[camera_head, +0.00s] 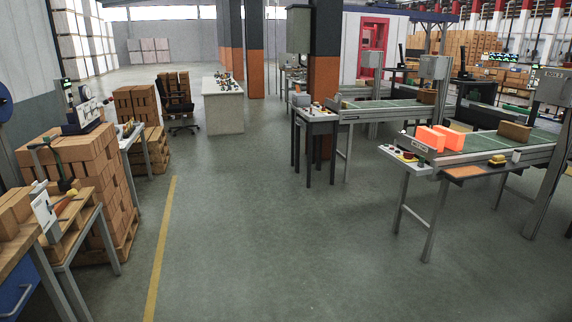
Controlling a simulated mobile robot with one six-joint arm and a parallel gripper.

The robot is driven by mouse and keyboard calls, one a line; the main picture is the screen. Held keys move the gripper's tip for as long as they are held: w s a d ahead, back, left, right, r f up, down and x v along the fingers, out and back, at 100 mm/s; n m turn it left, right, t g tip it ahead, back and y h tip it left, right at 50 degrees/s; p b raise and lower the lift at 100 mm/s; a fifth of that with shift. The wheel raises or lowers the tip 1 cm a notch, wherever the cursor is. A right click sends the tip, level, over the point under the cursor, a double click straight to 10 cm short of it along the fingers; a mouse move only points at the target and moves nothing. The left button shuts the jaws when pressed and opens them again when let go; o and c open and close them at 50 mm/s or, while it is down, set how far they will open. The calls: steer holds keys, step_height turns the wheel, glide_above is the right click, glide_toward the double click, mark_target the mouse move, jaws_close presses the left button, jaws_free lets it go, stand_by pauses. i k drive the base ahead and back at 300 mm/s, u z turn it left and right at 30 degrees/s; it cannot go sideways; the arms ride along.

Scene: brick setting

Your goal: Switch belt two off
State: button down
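A belt conveyor (487,141) with a green surface stands at the right. Two glowing orange bricks (441,138) and a brown brick (514,132) lie on it. A small control panel (405,154) with red and yellow parts sits at its near left end. Another green belt (385,104) stands behind it, with a brown brick (427,97) at its far end and a dark table (317,113) at its left end. The belts' number labels are too small to read surely, so I cannot tell which is belt two. My gripper is not in view.
Open floor (270,240) fills the middle, with a yellow line (160,250) at left. Brick pallets (85,165) and workbenches line the left side. A post (553,140) stands beside the right belt. A white table (222,106) and an office chair (178,112) stand farther back.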

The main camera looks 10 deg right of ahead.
mark_target(409, 156)
steer(key=i, duration=1.5)
steer(key=u, duration=0.85)
steer(key=k, duration=0.25)
steer(key=z, duration=3.6)
